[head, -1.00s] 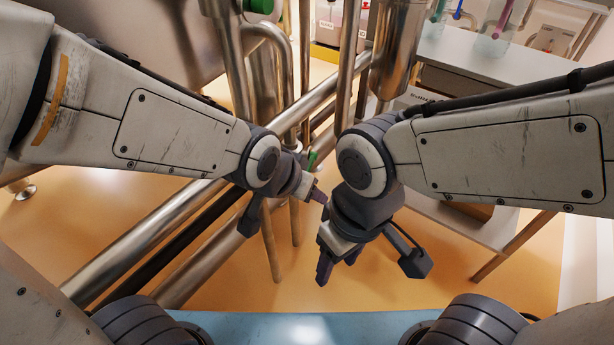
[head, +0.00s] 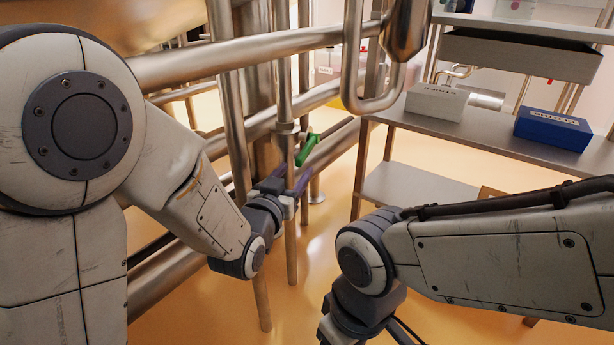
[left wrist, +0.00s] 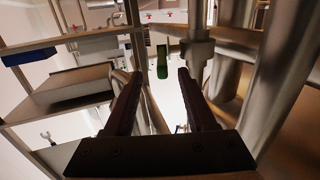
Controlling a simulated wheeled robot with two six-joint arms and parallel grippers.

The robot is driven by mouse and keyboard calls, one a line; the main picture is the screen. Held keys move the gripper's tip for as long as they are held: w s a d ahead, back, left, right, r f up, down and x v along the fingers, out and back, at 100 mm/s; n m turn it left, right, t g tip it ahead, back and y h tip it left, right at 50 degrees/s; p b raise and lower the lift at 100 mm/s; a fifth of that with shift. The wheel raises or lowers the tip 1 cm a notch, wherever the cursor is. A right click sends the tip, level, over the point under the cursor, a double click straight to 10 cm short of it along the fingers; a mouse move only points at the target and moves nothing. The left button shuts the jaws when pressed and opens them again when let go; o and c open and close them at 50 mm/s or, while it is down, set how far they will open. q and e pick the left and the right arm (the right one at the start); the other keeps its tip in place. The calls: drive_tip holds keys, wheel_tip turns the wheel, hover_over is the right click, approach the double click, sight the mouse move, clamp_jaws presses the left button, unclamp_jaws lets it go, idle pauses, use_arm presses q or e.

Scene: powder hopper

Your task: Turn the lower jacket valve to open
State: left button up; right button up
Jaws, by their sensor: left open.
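The valve's green lever handle (head: 306,150) slants up to the right beside a vertical steel pipe in the head view. In the left wrist view the green handle (left wrist: 162,62) shows upright between the fingertips, seemingly just beyond them, with a gap on each side. My left gripper (head: 288,178) is open with purple fingers just below and left of the handle; it also shows in the left wrist view (left wrist: 158,74). I cannot tell any contact. My right wrist is at the bottom of the head view, and its fingers are below the frame.
Steel pipes (head: 235,140) run vertically and across around the valve, close to my left arm. A shelf unit (head: 480,137) at the right holds a white box (head: 436,103) and a blue box (head: 552,129). Orange floor is clear between pipes and shelf.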

sight(307, 152)
use_arm(q)
drive_tip(key=b+x, duration=0.1)
drive_tip(key=x, duration=0.2)
drive_tip(key=b+x, duration=0.1)
drive_tip(key=x, duration=0.2)
drive_tip(key=b+x, duration=0.1)
drive_tip(key=x, duration=0.2)
drive_tip(key=shift+w+a+f, duration=0.15)
drive_tip(key=shift+w+f, duration=0.1)
drive_tip(key=shift+w+d+r+b, duration=0.1)
drive_tip(key=shift+w+d+b, duration=0.1)
drive_tip(key=shift+w+b, duration=0.25)
drive_tip(key=shift+w, duration=0.1)
use_arm(e)
wheel_tip(307, 152, down, 4)
drive_tip(key=shift+f, duration=0.25)
use_arm(q)
clamp_jaws()
